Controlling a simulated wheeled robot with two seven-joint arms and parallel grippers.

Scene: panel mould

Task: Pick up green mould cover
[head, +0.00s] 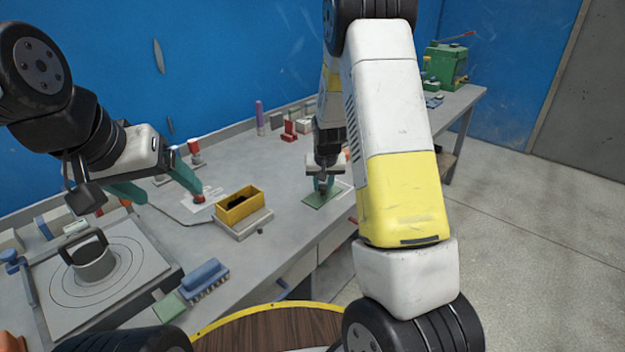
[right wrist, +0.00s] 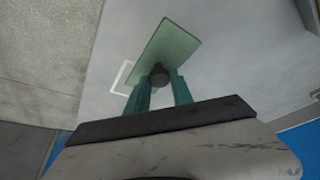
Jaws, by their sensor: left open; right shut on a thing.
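The green mould cover (head: 314,201) is a thin flat rectangle with a dark knob, at the table's front edge in the head view. My right gripper (head: 323,184) is above it, shut on the knob. In the right wrist view the cover (right wrist: 172,48) shows beyond my teal fingers (right wrist: 158,88), with the round knob between their tips. I cannot tell whether the cover touches the table or hangs just above it. My left gripper (head: 168,198) is open over the table on the left, its teal fingers wide apart, near a small red-topped piece (head: 198,198).
A yellow box (head: 240,206) stands on a pale block between my grippers. A blue brush (head: 205,279) and a plate with a handled round part (head: 95,265) are at front left. Small red and grey pieces stand along the back. A green machine (head: 446,66) is at far right.

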